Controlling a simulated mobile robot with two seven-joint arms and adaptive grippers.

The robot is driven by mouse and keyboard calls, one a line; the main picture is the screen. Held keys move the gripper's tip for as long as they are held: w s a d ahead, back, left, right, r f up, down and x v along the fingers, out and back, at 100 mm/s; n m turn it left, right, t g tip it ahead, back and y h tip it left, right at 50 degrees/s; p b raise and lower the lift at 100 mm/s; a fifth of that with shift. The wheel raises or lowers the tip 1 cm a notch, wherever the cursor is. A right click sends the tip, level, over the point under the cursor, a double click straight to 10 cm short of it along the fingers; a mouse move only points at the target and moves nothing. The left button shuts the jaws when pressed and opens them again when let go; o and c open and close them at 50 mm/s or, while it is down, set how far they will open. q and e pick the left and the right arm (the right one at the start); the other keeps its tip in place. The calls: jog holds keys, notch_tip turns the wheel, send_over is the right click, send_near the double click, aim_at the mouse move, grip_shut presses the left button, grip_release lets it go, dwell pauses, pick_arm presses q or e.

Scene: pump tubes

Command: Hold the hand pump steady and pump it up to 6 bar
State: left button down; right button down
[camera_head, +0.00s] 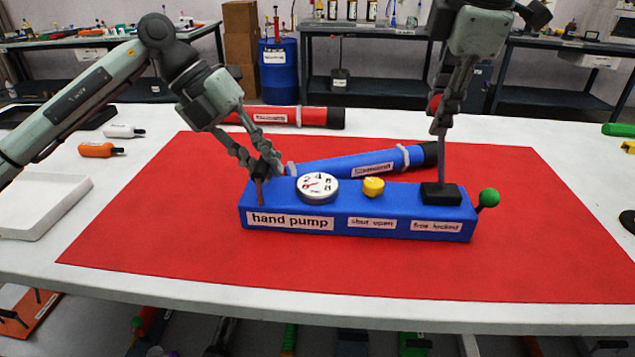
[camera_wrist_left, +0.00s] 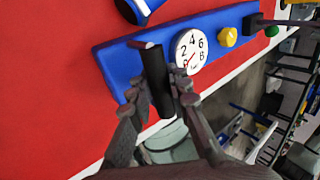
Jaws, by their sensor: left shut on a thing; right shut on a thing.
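The blue hand pump (camera_head: 345,228) lies flat on the red mat. Its round white gauge (camera_head: 317,188) also shows in the left wrist view (camera_wrist_left: 188,50), its red needle near the low end. My left gripper (camera_head: 262,168) is shut on the dark upright grip (camera_wrist_left: 156,80) at the pump's left end. My right gripper (camera_head: 438,112) is shut on the upper part of the upright pump lever (camera_head: 442,160), near a red tip. The lever rises from a black block (camera_head: 441,193) on the pump's right end and looks roughly upright.
A yellow knob (camera_head: 373,187) sits above a "shut open" label; a green-balled lever (camera_head: 488,198) is beside "free locked". A blue tube (camera_head: 345,165) lies close behind the pump, a red tube (camera_head: 290,117) farther back. The red mat (camera_head: 300,275) in front is clear.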

jog(key=shift+f, duration=0.2)
jog(key=shift+d, duration=0.2)
jog(key=shift+d+y, duration=0.8)
jog(key=shift+s+d+m+y, duration=0.1)
jog(key=shift+d+m+y, duration=0.2)
jog(key=shift+d+y, duration=0.55)
jog(key=shift+d, duration=0.15)
